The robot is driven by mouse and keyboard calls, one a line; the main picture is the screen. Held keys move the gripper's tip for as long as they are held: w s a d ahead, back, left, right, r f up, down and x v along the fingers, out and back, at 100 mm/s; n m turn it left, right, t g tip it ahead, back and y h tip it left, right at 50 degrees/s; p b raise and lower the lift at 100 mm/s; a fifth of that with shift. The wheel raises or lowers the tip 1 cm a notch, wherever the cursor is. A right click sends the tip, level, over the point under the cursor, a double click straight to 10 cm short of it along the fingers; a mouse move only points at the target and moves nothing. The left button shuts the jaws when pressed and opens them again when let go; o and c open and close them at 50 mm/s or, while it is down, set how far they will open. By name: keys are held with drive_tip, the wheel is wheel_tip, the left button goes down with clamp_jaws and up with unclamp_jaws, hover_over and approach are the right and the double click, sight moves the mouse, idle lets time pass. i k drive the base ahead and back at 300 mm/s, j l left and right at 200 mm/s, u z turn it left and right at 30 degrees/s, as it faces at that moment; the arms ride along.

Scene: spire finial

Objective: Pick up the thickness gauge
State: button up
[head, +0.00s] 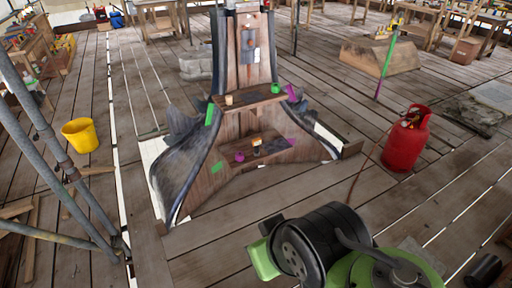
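I cannot pick out the thickness gauge for certain; the small things in view are too small to identify. Several of them are on the wooden spire piece (240,60) in the middle. Its upper ledge (250,103) holds a small beige thing (229,99), a green round thing (276,88) and a purple thing (291,92). Its lower ledge (275,158) holds a dark thing with a pale top (257,143) and a purple round thing (239,156). My green and black arm shows at the bottom, in front of the spire piece. No gripper fingers can be made out.
A red gas cylinder (406,142) stands on the right, with a hose running from it. A yellow bucket (80,135) and grey scaffold poles (50,140) are on the left. Workbenches (160,20) line the back. Open plank floor (330,75) lies between.

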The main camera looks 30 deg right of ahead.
sight(256, 142)
drive_tip(key=i+l+u, duration=0.25)
drive_tip(key=i+l, duration=0.15)
drive_tip(key=i, duration=0.25)
drive_tip(key=i+l+u, duration=0.2)
drive_tip(key=i+l, duration=0.35)
drive_tip(key=i+l+u, duration=0.25)
drive_tip(key=i+l, duration=0.35)
drive_tip(key=i+l+u, duration=0.2)
drive_tip(key=i+l, duration=0.3)
drive_tip(key=l, duration=0.25)
